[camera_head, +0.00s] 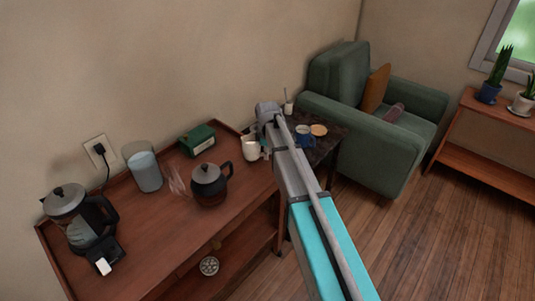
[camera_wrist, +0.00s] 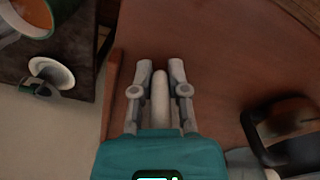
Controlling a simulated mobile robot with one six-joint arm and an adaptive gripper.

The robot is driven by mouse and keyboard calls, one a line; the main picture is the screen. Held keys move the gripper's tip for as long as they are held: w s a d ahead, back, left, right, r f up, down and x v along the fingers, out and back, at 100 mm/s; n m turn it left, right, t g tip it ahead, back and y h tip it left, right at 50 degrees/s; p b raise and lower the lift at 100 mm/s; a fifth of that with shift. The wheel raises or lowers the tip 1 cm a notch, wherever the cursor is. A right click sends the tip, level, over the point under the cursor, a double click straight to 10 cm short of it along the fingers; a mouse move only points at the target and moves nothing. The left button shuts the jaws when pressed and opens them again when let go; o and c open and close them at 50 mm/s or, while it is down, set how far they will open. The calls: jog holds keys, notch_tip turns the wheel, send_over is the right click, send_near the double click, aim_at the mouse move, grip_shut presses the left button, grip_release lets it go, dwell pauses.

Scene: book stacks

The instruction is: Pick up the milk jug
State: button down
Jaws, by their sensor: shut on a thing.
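The milk jug (camera_head: 250,148) is a small cream jug at the right end of the wooden sideboard in the head view. It looks upright. My gripper (camera_head: 265,150) is at its right side, partly hidden by my own arm. In the wrist view my gripper (camera_wrist: 160,72) has its two fingers close together on either side of a pale rounded strip (camera_wrist: 160,98). This strip looks like the jug's handle. The jug's body is not clear in that view. I cannot tell whether the jug's base touches the sideboard.
A dark teapot (camera_head: 209,184) stands left of the jug, with a green box (camera_head: 197,139) behind. A glass container (camera_head: 143,168) and coffee maker (camera_head: 75,215) are farther left.

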jog(key=shift+r, duration=0.4)
jog(key=s+d+r+p, duration=0.1)
jog(key=s+r+p, duration=0.8)
jog(key=s, duration=0.4)
jog(key=shift+s+d+r+p, duration=0.35)
jog(key=shift+p, duration=0.25)
jog(key=shift+s, duration=0.1)
jog(key=shift+s, duration=0.15)
dwell(1.0)
